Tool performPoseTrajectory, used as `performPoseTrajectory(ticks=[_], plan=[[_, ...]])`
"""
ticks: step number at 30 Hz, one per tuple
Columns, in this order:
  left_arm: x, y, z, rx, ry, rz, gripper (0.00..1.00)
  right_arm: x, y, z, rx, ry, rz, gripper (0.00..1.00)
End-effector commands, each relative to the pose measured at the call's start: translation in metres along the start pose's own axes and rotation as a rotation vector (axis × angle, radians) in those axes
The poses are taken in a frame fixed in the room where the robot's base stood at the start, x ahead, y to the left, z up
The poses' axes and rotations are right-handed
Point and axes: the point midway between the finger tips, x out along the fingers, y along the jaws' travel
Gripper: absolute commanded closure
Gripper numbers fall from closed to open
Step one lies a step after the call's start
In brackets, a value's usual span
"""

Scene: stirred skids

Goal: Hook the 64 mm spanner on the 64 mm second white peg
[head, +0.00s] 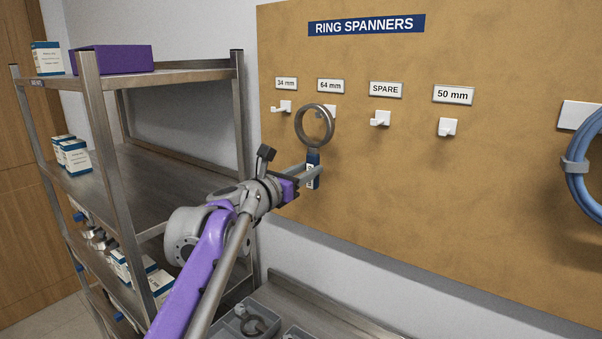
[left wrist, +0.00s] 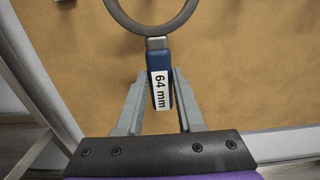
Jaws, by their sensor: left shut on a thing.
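The 64 mm spanner has a dark grey ring (head: 314,126) and a blue handle (head: 313,182). Its white "64 mm" label reads clearly in the left wrist view (left wrist: 160,90). My left gripper (head: 313,174) is shut on the handle and holds the spanner upright with the ring on top. In the head view the ring overlaps the second white peg (head: 331,112), under the "64 mm" sign (head: 331,86). The ring partly hides that peg. I cannot tell whether the ring is around the peg or in front of it. My right gripper is not in view.
Other white pegs stand under "34 mm" (head: 281,106), "SPARE" (head: 380,118) and "50 mm" (head: 447,127). A blue hose coil (head: 584,175) hangs at the right. A metal shelf (head: 165,76) with boxes stands at the left. A grey tray (head: 228,325) holding a ring lies below.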

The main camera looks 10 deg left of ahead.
Motion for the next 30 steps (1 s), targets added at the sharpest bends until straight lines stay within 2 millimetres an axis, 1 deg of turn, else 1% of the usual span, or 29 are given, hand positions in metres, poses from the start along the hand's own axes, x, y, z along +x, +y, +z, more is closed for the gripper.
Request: performPoseTrajectory(ticks=[16, 23, 30], plan=[[0.039, -0.001, -0.002, 0.000, -0.001, -0.001, 1.00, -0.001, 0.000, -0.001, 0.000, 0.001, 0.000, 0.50], [0.048, -0.001, -0.011, 0.000, -0.001, -0.001, 1.00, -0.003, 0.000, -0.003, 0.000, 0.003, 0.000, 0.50], [0.049, 0.000, -0.016, -0.001, -0.001, -0.001, 1.00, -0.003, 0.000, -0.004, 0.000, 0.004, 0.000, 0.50]])
